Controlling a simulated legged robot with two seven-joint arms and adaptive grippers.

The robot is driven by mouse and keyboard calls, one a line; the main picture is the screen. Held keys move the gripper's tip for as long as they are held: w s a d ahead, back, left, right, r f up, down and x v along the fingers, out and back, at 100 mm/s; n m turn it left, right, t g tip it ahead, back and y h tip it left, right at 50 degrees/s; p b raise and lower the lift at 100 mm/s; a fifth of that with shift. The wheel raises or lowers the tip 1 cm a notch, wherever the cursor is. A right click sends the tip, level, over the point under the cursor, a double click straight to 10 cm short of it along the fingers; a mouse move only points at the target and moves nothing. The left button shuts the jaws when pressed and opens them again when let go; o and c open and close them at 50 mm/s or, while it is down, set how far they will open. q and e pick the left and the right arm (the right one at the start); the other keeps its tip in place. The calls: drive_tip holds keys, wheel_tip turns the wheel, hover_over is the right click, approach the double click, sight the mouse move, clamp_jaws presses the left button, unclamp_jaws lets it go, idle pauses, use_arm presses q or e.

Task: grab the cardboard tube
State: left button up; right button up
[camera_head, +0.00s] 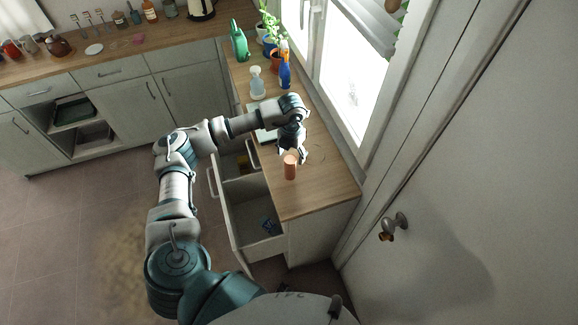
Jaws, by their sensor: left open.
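The cardboard tube (290,168) is a short orange-brown cylinder standing upright on the wooden counter near its front edge. My left gripper (293,154) is just behind the tube, above the counter, with its fingers pointing down toward it. The gripper is open, and the tube's near side shows fully. I cannot tell whether the fingers touch the tube. My right gripper does not show.
The counter (325,190) is clear right of the tube. An open drawer (254,222) juts out below. The window is close on the right.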

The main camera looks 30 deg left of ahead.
sight(291, 159)
use_arm(q)
wheel_tip(291, 159, down, 4)
drive_tip(key=shift+f+p, duration=0.2)
drive_tip(key=shift+p, duration=0.35)
drive_tip(key=shift+a, duration=0.25)
drive_tip(key=c, duration=0.8)
drive_tip(key=shift+c, duration=0.2)
drive_tip(key=shift+d, duration=0.15)
drive_tip(key=shift+r, duration=0.15)
